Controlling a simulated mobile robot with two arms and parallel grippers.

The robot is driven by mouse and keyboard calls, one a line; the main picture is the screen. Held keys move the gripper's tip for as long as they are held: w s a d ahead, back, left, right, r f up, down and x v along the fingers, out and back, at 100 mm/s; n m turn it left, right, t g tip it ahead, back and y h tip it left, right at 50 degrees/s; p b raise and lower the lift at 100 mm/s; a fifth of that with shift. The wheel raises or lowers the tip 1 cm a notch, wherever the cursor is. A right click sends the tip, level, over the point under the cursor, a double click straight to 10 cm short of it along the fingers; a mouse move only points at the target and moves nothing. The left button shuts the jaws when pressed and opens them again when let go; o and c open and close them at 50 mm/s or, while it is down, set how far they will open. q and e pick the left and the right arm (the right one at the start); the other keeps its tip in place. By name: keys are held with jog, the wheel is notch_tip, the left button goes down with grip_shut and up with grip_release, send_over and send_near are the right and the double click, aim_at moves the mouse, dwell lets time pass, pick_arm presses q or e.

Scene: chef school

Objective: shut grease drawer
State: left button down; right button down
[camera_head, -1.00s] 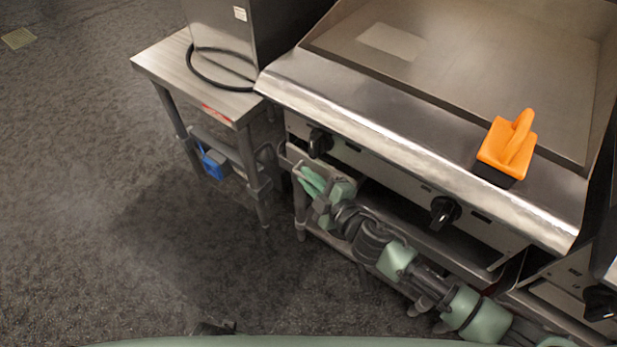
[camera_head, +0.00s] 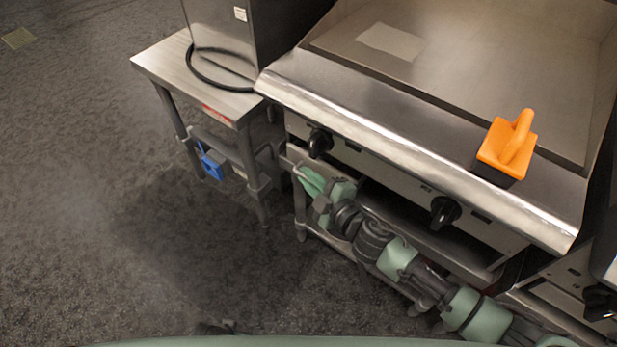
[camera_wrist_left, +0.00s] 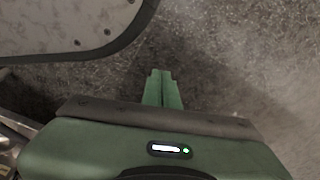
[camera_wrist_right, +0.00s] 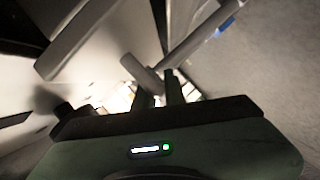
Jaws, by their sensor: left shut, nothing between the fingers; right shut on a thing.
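The griddle (camera_head: 400,130) fills the upper right in the head view. The grease drawer (camera_head: 440,238) shows as a metal tray edge below its knob panel, partly covered by my right arm. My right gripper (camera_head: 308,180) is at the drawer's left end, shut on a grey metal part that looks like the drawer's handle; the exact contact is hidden. In the right wrist view its fingers (camera_wrist_right: 160,90) meet a grey bar (camera_wrist_right: 140,74). My left gripper (camera_wrist_left: 160,75) is shut and empty above the floor in the left wrist view.
An orange-handled scraper block (camera_head: 506,152) rests on the griddle's front ledge. Black knobs (camera_head: 445,211) stick out of the panel above my right arm. A steel side table (camera_head: 165,65) stands to the left, with a blue item (camera_head: 211,164) beneath.

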aim_at(320, 171)
jog(key=w+d, duration=0.2)
jog(key=shift+w+d, duration=0.1)
jog(key=shift+w, duration=0.3)
jog(key=c, duration=1.8)
grip_release()
pick_arm(q)
jog(key=shift+s+f, duration=0.15)
jog(key=shift+f, duration=0.25)
pick_arm(e)
jog(key=shift+o, duration=0.2)
jog(key=shift+d, duration=0.1)
